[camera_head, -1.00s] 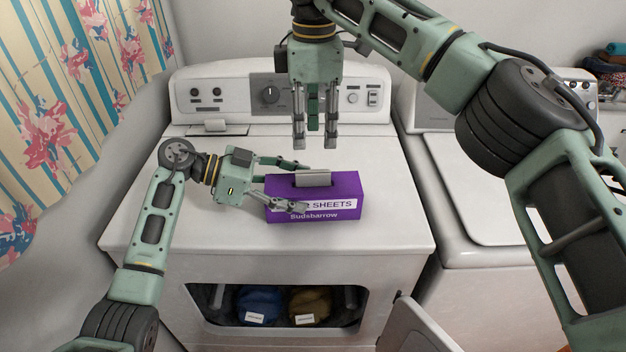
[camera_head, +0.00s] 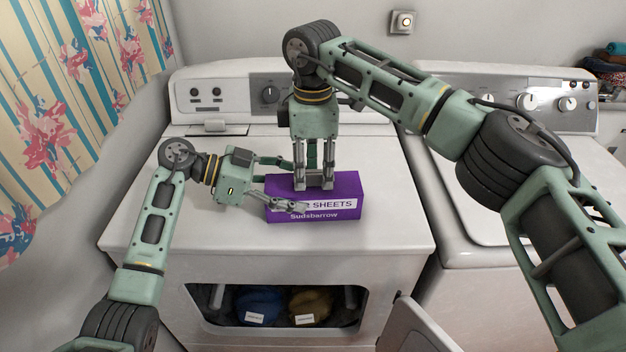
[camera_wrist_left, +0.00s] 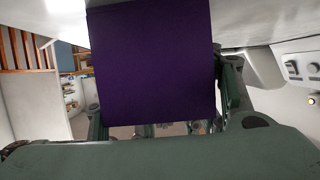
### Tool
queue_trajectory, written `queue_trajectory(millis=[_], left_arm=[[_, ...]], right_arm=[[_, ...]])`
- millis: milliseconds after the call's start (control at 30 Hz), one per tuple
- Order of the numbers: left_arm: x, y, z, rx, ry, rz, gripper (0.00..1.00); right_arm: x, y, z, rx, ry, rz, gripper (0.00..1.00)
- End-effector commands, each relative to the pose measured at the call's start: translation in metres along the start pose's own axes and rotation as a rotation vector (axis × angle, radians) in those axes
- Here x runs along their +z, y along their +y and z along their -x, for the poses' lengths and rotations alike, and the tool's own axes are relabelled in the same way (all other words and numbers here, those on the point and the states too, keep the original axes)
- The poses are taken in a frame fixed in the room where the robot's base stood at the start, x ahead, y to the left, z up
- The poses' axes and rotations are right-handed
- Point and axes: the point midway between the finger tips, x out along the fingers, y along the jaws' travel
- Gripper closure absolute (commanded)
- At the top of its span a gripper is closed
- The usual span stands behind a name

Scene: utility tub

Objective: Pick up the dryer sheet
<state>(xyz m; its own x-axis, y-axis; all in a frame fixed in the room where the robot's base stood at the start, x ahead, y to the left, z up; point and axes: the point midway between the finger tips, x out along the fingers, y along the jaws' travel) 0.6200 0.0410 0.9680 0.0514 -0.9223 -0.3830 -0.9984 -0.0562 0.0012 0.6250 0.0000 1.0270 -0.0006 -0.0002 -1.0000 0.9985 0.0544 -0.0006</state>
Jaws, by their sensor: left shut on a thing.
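The purple dryer sheet box (camera_head: 341,211) stands upright on top of the white dryer, its label facing front. It fills the middle of the left wrist view (camera_wrist_left: 152,65). My left gripper (camera_head: 294,187) is shut on the box from the left, one finger at the front and one behind. The grey dryer sheet (camera_head: 313,181) sticks up from the slot in the box top, mostly hidden by the fingers. My right gripper (camera_head: 313,186) points straight down over the slot, fingers apart, one on each side of the sheet. I cannot tell whether they touch it.
The dryer top (camera_head: 385,205) is clear around the box. The dryer's control panel (camera_head: 225,95) rises behind. Below, the dryer door (camera_head: 415,325) hangs open, with a blue and a tan bundle inside. A second white machine (camera_head: 470,190) stands at right, under my right arm.

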Motion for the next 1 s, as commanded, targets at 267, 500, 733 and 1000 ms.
queue_trajectory(millis=[267,500,733,1000], left_arm=[[0.000,0.000,0.000,0.000,0.001,0.000,0.77],[0.000,0.001,0.000,0.002,0.001,-0.001,0.77],[0.000,0.001,0.000,0.004,0.000,-0.001,0.77],[0.000,0.001,-0.001,0.004,0.000,0.000,0.77]], right_arm=[[0.000,0.000,0.000,0.000,0.000,0.000,0.85],[0.000,0.000,0.001,0.001,0.000,-0.001,0.95],[0.000,0.001,0.005,0.004,0.000,-0.002,0.95],[0.000,0.002,0.052,0.008,0.000,-0.003,0.97]])
